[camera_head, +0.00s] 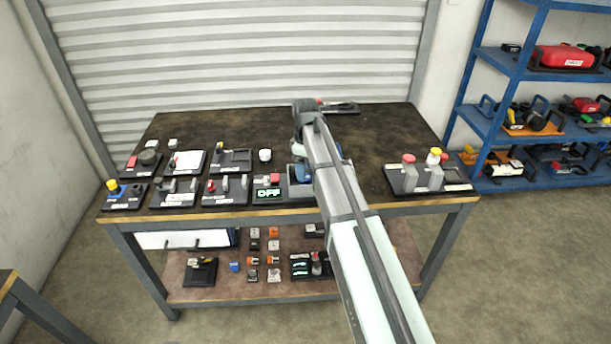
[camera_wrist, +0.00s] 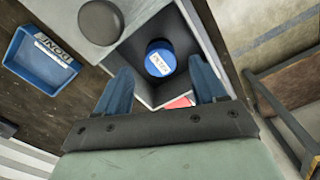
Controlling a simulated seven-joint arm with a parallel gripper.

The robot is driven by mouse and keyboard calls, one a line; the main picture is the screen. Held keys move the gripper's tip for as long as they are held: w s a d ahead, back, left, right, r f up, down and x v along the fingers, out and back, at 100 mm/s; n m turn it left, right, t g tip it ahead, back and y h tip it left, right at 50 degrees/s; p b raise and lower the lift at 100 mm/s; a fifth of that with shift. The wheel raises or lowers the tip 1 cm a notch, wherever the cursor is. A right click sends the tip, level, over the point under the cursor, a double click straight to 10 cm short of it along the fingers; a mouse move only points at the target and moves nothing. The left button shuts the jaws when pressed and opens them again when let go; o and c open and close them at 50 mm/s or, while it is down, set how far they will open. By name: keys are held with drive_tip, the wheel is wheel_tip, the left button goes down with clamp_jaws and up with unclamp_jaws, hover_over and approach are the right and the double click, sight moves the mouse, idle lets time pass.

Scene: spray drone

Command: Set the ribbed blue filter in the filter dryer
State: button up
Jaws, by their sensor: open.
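A round blue piece with a white label (camera_wrist: 160,58), which looks like the blue filter, sits inside an open grey box (camera_wrist: 207,22) in the wrist view. Its ribs cannot be made out. My gripper (camera_wrist: 160,72) is open, with its two blue fingers on either side of the box opening and the blue piece beyond and between the tips. I see no contact. I cannot tell which unit is the filter dryer.
A grey round knob (camera_wrist: 100,21) stands beside the box, and a blue DONE tray (camera_wrist: 41,60) lies left in the wrist view. Several small stations crowd the table's left; a base with red- and yellow-capped posts (camera_head: 422,172) stands right. The table's back is mostly clear.

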wheel_tip(320, 180, up, 7)
drive_tip(key=shift+r, duration=0.2)
idle(1.3)
